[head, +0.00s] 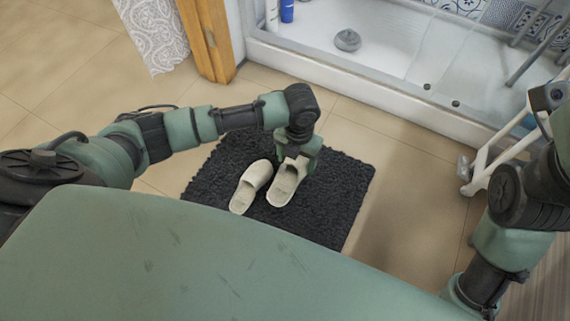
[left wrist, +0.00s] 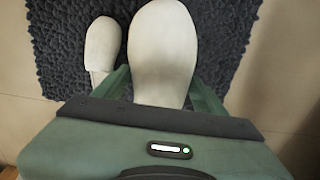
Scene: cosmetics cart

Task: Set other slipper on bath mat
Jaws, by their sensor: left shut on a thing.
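Two cream slippers show side by side over the dark grey bath mat (head: 335,200). The left slipper (head: 247,190) lies on the mat. My left gripper (head: 296,160) is shut on the right slipper (head: 284,185), its fingers on either side of the toe part. In the left wrist view the held slipper (left wrist: 164,55) looms large between the fingers, and the other slipper (left wrist: 102,45) is smaller to its left. I cannot tell whether the held slipper touches the mat. My right arm shows at the right edge, but its gripper is out of view.
A white shower tray (head: 385,110) with a raised edge runs behind the mat, with a grey round object (head: 347,40) in it. A wooden post (head: 207,40) stands at the back left. A white metal frame (head: 490,160) stands on the right. Tiled floor is clear around the mat.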

